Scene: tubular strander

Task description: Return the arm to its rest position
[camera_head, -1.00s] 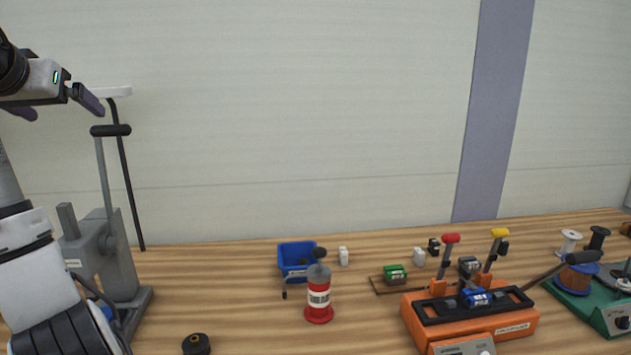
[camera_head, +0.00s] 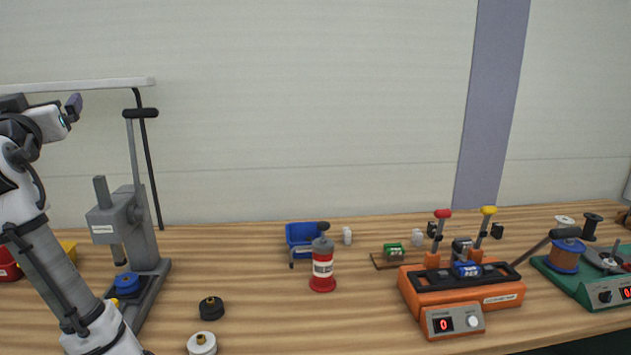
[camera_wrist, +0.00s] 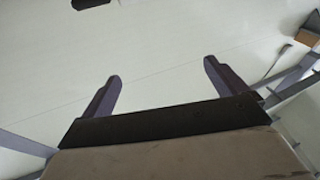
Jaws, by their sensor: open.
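My gripper (camera_head: 72,107) is high at the left of the head view, in front of the wall and left of the arbor press handle. In the wrist view its two fingers (camera_wrist: 160,88) stand wide apart with nothing between them. It is open and empty. My arm rises from the lower left of the head view, bent, with the gripper held well above the table.
A grey press (camera_head: 125,228) with a blue part (camera_head: 127,283) stands beside my arm. A red bottle (camera_head: 322,268), a blue bin (camera_head: 303,238), an orange machine (camera_head: 462,292) and a green winder (camera_head: 575,282) stand on the wooden table (camera_head: 250,300). A black knob (camera_head: 211,308) lies near the front.

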